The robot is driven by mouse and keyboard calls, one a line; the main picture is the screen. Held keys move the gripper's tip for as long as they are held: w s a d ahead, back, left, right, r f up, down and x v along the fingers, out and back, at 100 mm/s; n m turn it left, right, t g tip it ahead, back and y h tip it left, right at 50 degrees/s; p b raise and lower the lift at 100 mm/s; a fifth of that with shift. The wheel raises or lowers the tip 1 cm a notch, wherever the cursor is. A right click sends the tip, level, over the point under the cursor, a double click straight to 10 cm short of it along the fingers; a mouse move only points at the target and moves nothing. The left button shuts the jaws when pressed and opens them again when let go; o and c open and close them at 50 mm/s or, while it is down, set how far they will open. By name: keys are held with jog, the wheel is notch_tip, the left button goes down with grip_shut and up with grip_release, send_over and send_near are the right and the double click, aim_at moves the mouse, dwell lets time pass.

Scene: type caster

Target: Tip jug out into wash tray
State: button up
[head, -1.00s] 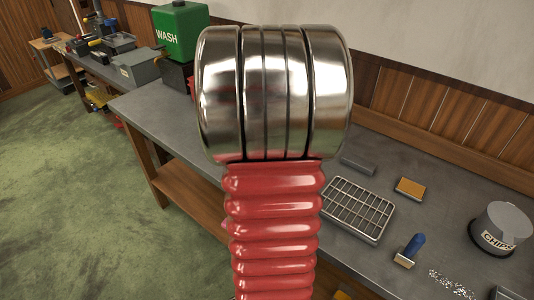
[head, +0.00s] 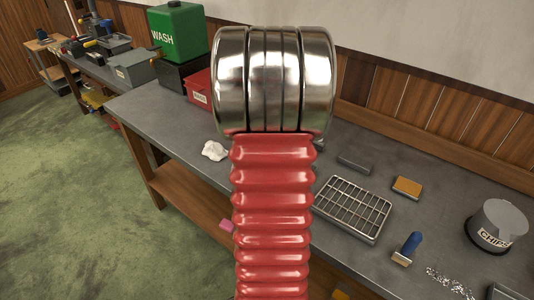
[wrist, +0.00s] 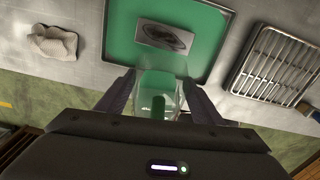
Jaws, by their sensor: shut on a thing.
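The jug is between the two dark fingers, over the near edge of the wash tray (wrist: 207,30), which has a green floor and a dark rim. A grey plate with a dark oval (wrist: 165,36) lies in the tray. I cannot tell how far the jug is tilted or whether anything is flowing from it. In the head view my own arm hides the gripper, the jug and the tray.
A crumpled white cloth (head: 214,151) lies left of my arm. A wire rack (head: 352,208) stands to the right, with a blue-handled brush (head: 408,248) and chips tin (head: 497,228) beyond.

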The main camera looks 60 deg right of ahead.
jog(key=shift+d, duration=0.2)
jog(key=shift+d+y, duration=0.15)
jog(key=shift+y, duration=0.35)
dwell(0.5)
jog(key=shift+d+r+y, duration=0.1)
jog(key=shift+d+y, duration=0.35)
jog(key=shift+y, duration=0.25)
jog(key=shift+d+r+y, duration=0.1)
jog(key=shift+d+y, duration=0.05)
jog(key=shift+y, duration=0.15)
jog(key=shift+d+y, duration=0.45)
jog(key=shift+y, duration=0.25)
dwell(1.0)
jog(key=shift+d+r+y, duration=0.1)
jog(key=shift+d+y, duration=0.1)
jog(key=shift+y, duration=0.2)
jog(key=shift+d+y, duration=0.4)
jog(key=shift+y, duration=0.2)
dwell(0.8)
